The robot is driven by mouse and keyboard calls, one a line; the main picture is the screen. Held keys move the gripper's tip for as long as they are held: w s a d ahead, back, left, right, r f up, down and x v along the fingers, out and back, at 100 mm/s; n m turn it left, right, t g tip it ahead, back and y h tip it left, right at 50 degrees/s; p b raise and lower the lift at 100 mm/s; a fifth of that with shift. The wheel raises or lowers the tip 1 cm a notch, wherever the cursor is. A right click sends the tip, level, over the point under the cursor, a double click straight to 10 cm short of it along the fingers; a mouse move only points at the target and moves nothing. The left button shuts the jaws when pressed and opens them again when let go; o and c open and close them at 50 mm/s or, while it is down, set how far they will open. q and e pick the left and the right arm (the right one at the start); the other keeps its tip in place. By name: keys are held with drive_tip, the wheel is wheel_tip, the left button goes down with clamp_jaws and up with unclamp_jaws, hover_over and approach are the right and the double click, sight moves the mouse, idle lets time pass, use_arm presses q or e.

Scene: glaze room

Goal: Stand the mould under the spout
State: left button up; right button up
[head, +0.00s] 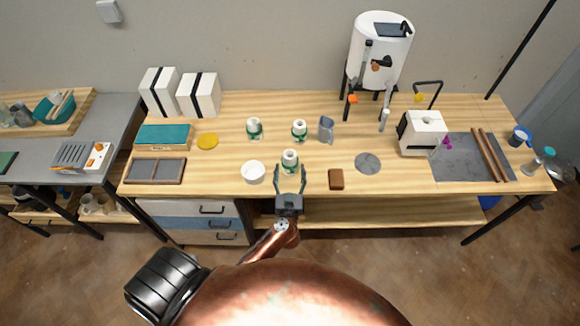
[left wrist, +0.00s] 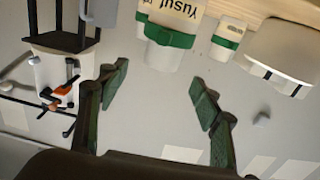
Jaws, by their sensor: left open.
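Three white moulds with green bands stand on the wooden bench in the head view: a front one (head: 289,162), a back left one (head: 254,129) and a back right one (head: 299,130). My left gripper (head: 290,172) is open, its fingers pointing at the front mould, with nothing held. In the left wrist view the fingers (left wrist: 160,88) are spread, and a mould lettered "Yusuf" (left wrist: 172,38) lies ahead, upside down in the picture. A white tank (head: 378,52) on a black stand, with an orange tap (head: 351,99), stands at the back right. My right gripper is not in view.
A grey jug (head: 326,128) stands right of the moulds. A white bowl (head: 253,172) and a brown block (head: 336,179) flank the gripper. A grey disc (head: 368,163) lies on the bench before the tank. A white box-shaped device (head: 421,132) stands farther right.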

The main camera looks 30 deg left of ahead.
sight(290, 161)
use_arm(q)
drive_tip(key=shift+w+a+f, duration=0.2)
drive_tip(key=shift+a+f, duration=0.05)
drive_tip(key=shift+g+y, duration=0.3)
drive_tip(key=x, duration=0.2)
drive_tip(key=b+x, duration=0.1)
drive_tip(key=x, duration=0.4)
drive_tip(key=shift+w+f, duration=0.2)
drive_tip(key=shift+f, duration=0.1)
drive_tip(key=shift+d+r, duration=0.1)
drive_tip(key=shift+c, duration=0.5)
clamp_jaws()
